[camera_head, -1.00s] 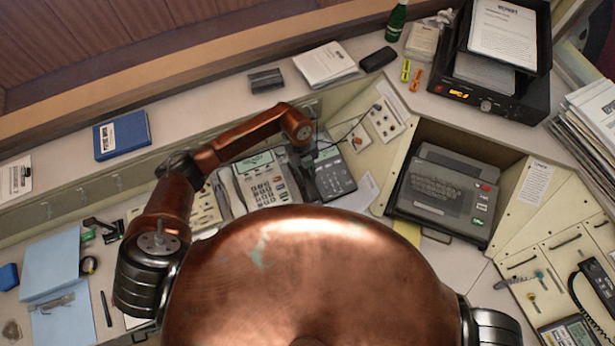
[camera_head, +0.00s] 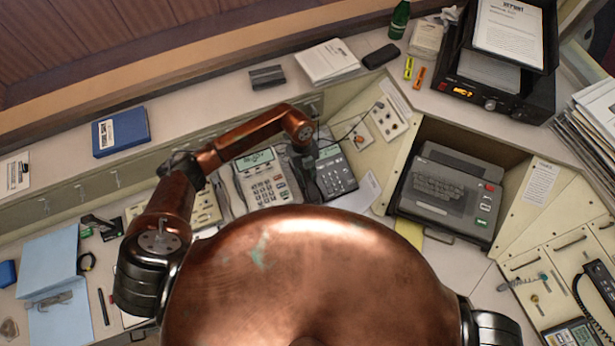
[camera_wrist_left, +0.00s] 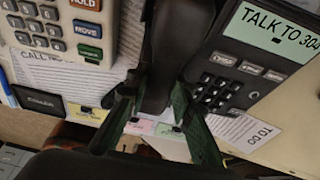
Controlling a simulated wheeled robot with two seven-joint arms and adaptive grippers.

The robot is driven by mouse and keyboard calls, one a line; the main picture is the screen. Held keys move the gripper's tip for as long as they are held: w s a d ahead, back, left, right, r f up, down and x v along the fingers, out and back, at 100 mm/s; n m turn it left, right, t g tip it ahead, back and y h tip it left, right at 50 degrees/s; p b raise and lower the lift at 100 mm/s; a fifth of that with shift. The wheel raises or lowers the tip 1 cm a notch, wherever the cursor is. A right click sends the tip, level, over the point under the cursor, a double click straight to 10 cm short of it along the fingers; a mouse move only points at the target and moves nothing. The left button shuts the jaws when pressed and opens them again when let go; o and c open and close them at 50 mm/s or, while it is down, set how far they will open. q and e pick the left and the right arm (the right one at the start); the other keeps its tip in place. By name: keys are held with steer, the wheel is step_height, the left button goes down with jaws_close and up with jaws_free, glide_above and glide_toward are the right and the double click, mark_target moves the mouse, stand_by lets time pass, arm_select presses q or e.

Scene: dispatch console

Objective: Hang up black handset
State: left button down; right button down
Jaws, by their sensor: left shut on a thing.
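The black phone (camera_head: 338,178) stands on the desk right of the white phone (camera_head: 262,178). In the left wrist view the black phone (camera_wrist_left: 225,88) has a lit display with text starting "TALK TO". The black handset (camera_wrist_left: 165,50) lies along the left side of this phone. My left gripper (camera_wrist_left: 160,125) has its greenish fingers on either side of the handset and is shut on it. In the head view the left gripper (camera_head: 305,158) is over the left part of the black phone, partly hidden by my wrist. I cannot tell whether the handset touches its cradle. My right gripper is not in view.
The black typewriter-like machine (camera_head: 448,195) sits in a recess to the right. A second dark handset (camera_head: 600,285) is at the far right. The blue book (camera_head: 121,133) and white papers (camera_head: 326,62) lie on the upper ledge. A small control panel (camera_head: 390,118) is behind the phones.

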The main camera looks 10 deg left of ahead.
arm_select(q)
steer(key=shift+f, duration=0.4)
stand_by(0.4)
stand_by(0.7)
stand_by(0.3)
steer(key=shift+w+f, duration=0.1)
steer(key=shift+f, duration=0.15)
steer(key=c, duration=1.7)
jaws_free()
steer(key=shift+o, duration=0.5)
steer(key=shift+o, duration=0.4)
steer(key=o, duration=0.4)
